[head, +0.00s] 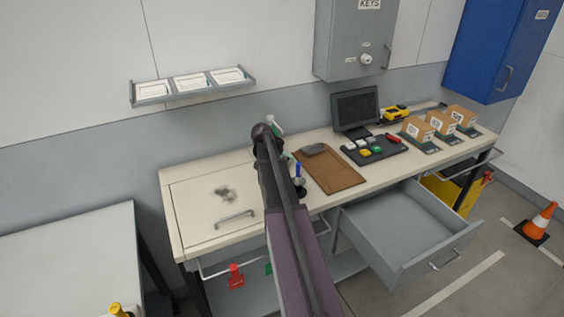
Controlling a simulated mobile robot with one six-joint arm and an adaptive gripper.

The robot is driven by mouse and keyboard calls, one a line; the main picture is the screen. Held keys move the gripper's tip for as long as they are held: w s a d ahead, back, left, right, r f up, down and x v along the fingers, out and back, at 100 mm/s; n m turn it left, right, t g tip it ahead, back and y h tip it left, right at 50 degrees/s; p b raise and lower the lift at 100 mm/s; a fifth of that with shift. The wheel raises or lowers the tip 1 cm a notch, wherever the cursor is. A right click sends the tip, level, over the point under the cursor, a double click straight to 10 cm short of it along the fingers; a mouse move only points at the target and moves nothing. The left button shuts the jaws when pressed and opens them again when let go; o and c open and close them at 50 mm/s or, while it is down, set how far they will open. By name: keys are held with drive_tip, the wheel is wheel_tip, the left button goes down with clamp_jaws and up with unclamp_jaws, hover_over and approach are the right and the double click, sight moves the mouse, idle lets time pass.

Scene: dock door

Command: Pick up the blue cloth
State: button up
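I cannot make out a blue cloth in the head view. A small grey, flat item (313,150), perhaps a folded cloth, lies on the brown mat (335,178) on the bench. A small upright blue item (299,171) stands left of the mat, right beside my arm; it is too small to name. My arm reaches up the middle of the view and covers part of the bench. My gripper does not show; it is hidden behind the arm.
The bench (195,200) has a dark smudge and a handled lid at left. A screen (356,109), small cartons (418,129) and a dark tray (374,150) stand at right. An open grey drawer (405,225) juts out below. An orange cone (541,220) stands at far right.

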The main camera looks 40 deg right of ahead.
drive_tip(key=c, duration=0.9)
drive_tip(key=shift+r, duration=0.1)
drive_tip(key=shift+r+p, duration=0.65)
drive_tip(key=shift+p, duration=0.1)
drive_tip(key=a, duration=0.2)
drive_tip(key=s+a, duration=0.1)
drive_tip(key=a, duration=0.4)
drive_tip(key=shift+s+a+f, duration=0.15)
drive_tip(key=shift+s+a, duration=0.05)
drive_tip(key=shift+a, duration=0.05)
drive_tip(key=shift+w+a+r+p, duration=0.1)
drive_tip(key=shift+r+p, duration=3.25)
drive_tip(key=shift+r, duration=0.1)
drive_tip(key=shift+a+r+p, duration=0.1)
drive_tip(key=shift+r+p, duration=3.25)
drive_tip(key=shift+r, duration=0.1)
